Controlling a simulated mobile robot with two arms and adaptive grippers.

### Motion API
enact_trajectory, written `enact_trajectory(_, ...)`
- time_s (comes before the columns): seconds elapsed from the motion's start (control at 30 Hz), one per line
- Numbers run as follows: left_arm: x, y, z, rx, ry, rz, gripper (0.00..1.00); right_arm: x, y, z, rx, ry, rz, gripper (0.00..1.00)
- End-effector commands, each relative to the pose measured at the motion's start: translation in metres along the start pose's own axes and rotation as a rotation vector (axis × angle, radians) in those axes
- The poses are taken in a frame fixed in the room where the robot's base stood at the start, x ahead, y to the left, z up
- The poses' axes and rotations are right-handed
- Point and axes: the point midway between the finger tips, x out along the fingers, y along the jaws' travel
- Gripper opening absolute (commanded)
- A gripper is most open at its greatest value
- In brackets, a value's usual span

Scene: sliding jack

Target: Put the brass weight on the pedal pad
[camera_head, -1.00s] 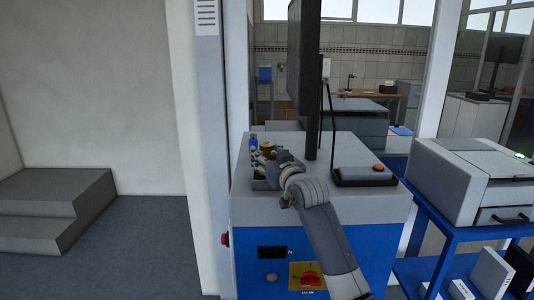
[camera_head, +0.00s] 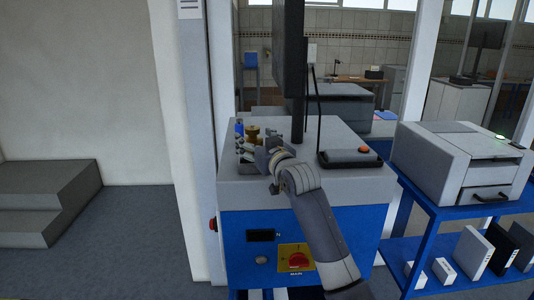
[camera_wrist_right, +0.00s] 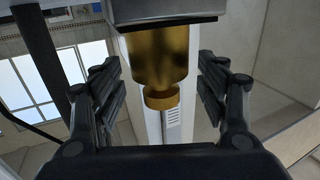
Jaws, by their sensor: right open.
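The brass weight (camera_head: 252,132) stands on top of the blue and grey cabinet, at the back left. In the right wrist view the brass weight (camera_wrist_right: 158,62) fills the space between my fingers, with its narrow neck and knob towards the picture's bottom. My right gripper (camera_wrist_right: 160,80) is open, one finger on each side of it, with visible gaps. In the head view my right gripper (camera_head: 262,153) is small and partly hidden by its own wrist. I cannot make out the pedal pad clearly. My left gripper is not in view.
The grey cabinet top (camera_head: 315,135) carries a dark screen (camera_head: 288,60) on a post and a box with an orange button (camera_head: 350,158). A blue item (camera_head: 239,126) stands beside the weight. A printer (camera_head: 460,165) on a blue shelf is at right; grey steps (camera_head: 50,195) at left.

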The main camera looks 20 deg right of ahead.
Motion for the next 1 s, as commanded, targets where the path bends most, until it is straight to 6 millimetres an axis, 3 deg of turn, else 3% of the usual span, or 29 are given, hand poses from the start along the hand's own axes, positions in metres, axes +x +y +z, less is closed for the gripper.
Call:
enact_trajectory(0.6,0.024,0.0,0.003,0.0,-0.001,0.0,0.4,-0.09,0.0,0.001,-0.001,0.001,0.001,0.67)
enact_trajectory(1.0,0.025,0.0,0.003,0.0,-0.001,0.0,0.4,-0.101,0.0,0.0,0.0,0.0,0.0,0.67)
